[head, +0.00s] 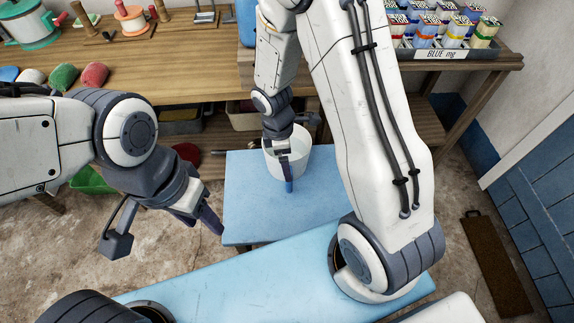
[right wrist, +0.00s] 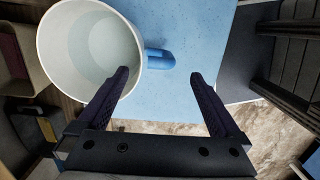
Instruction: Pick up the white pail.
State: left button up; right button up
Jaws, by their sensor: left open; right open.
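The white pail (head: 303,158) stands upright on a blue bench top (head: 250,215), partly hidden in the head view by my right gripper (head: 287,165). In the right wrist view the pail (right wrist: 60,60) is at the upper left, seen from above into its pale inside. Its blue handle (right wrist: 160,59) sticks out to the right. My right gripper (right wrist: 158,78) is open, its fingertips on either side of the handle's line in that view; the handle is not gripped. Contact cannot be told. My left gripper (head: 207,218) is open and empty, left of the bench.
A wooden workbench (head: 190,80) runs along the back with spools and coloured lumps. A tray of small cartons (head: 445,50) sits at its right end. A green bin (head: 93,180) is on the floor at left. A blue door (head: 545,190) stands at right.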

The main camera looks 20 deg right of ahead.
jog(key=f+b, duration=0.1)
jog(key=f, duration=0.1)
jog(key=f+b, duration=0.1)
jog(key=f, duration=0.2)
jog(key=d+f, duration=0.1)
jog(key=f, duration=0.1)
jog(key=shift+s+f+b, duration=0.1)
jog(key=shift+f+b, duration=0.3)
jog(key=shift+c, duration=0.3)
grip_shut()
